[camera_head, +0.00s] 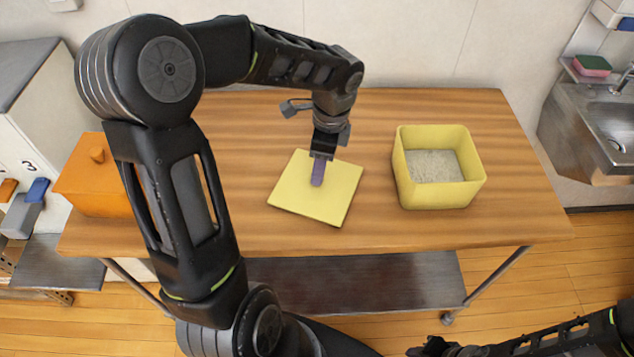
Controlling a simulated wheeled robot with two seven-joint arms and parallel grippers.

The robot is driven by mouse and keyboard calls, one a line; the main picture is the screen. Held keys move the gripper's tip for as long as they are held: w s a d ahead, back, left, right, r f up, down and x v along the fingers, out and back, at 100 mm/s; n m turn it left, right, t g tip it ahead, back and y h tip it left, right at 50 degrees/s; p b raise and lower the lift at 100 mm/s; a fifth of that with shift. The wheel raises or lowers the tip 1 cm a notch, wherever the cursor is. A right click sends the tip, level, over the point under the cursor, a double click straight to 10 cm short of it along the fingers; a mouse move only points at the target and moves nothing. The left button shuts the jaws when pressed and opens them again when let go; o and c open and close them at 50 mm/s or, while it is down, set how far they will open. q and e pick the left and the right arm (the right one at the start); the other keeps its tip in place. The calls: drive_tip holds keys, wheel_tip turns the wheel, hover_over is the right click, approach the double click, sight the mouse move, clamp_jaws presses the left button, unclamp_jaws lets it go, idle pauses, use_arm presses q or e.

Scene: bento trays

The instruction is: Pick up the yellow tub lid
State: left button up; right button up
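The yellow tub lid (306,198) is a flat, square, pale yellow plate lying on the wooden table, left of the yellow tub (445,196). The tub is open on top and holds pale, grainy contents. My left gripper (322,153) points down over the lid's upper middle. A purple upright piece (317,175) shows between the gripper and the lid; I cannot tell whether it is a handle or part of the gripper. The finger gap is hidden. My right gripper (432,347) is low at the bottom edge, partly cut off, away from the table.
An orange lidded box (92,185) stands at the table's left end, partly behind my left arm. A sink (608,122) is at the right and a white cabinet (40,110) at the left. The wooden table (470,110) is bare behind and right of the tub.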

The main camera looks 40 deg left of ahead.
sight(329, 203)
use_arm(q)
drive_tip(key=f, duration=0.3)
drive_tip(key=shift+s+a+f, duration=0.1)
drive_tip(key=shift+s+a, duration=0.05)
drive_tip(key=shift+a, duration=0.05)
idle(0.3)
clamp_jaws()
idle(0.5)
